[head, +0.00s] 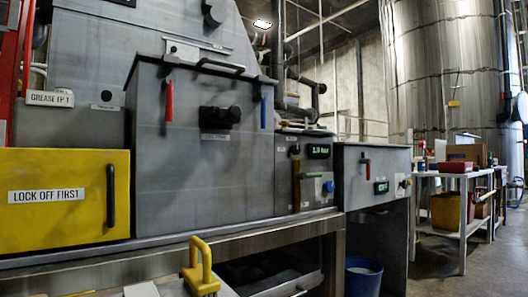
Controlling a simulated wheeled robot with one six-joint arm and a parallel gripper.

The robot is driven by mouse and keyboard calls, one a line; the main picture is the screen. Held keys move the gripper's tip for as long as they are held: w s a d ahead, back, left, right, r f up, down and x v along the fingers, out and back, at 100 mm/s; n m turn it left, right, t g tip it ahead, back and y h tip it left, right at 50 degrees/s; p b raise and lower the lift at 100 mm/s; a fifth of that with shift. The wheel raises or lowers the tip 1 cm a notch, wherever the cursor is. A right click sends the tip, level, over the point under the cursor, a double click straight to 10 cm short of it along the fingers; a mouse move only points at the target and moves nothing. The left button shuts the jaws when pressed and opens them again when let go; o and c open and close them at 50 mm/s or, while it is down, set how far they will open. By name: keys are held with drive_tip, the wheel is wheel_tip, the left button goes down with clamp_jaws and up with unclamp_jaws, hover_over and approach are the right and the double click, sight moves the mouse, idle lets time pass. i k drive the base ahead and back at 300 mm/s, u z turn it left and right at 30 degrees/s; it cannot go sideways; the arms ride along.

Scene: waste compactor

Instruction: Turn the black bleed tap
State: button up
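A black tap-like fitting (220,116) sticks out from the front of the large grey cabinet (200,175), near its upper middle. A small label (215,137) is under it, too small to read. Another black knob (213,13) is on the sloped grey housing higher up, and a small black knob (295,150) is on the panel to the right. I cannot tell from lettering which one is the bleed tap. My gripper is not in view.
A red handle (169,101) and a blue handle (263,111) flank the black fitting. A yellow box (65,200) marked LOCK OFF FIRST stands left. A steel ledge (170,240) runs below. A yellow handled object (202,268) is at the bottom front. Floor (440,280) shows at right.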

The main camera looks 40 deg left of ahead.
sight(295, 150)
drive_tip(key=u, duration=0.95)
drive_tip(key=i, duration=0.9)
drive_tip(key=u, duration=0.95)
